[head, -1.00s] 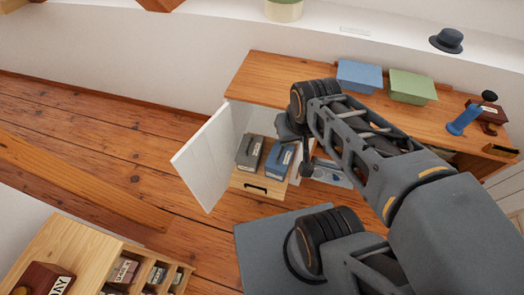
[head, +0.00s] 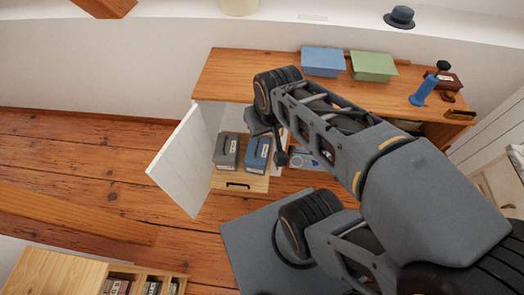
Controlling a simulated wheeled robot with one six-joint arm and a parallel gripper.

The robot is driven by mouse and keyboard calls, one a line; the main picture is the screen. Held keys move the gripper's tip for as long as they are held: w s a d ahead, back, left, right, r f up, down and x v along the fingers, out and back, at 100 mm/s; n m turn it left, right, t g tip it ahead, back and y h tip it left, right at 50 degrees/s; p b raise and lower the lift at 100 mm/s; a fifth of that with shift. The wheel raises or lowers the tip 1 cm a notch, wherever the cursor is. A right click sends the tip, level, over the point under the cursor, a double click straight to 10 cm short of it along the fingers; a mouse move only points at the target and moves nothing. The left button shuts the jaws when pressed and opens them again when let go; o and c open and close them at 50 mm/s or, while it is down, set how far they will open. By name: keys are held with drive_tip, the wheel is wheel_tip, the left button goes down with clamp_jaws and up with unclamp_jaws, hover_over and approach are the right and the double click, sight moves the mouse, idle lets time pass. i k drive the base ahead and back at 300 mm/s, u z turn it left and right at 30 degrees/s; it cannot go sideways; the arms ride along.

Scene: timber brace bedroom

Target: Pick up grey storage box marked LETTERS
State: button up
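A grey box (head: 226,150) with a white label stands upright in the open cabinet under the desk. The label's writing is too small to read. A blue box (head: 257,153) with a similar label stands close to its right. My gripper (head: 271,142) is at the cabinet's right side, up and right of the grey box, beside the blue box. Its two dark fingers look apart, with nothing between them. My arm hides part of the cabinet's right side.
A white door (head: 186,165) stands open left of the boxes. The wooden desk (head: 225,80) overhangs them and carries a blue lidded box (head: 323,61) and a green one (head: 373,66). A drawer front (head: 240,184) lies below.

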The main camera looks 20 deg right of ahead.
sight(225, 156)
drive_tip(key=z, duration=1.35)
drive_tip(key=i, duration=0.8)
drive_tip(key=u, duration=3.95)
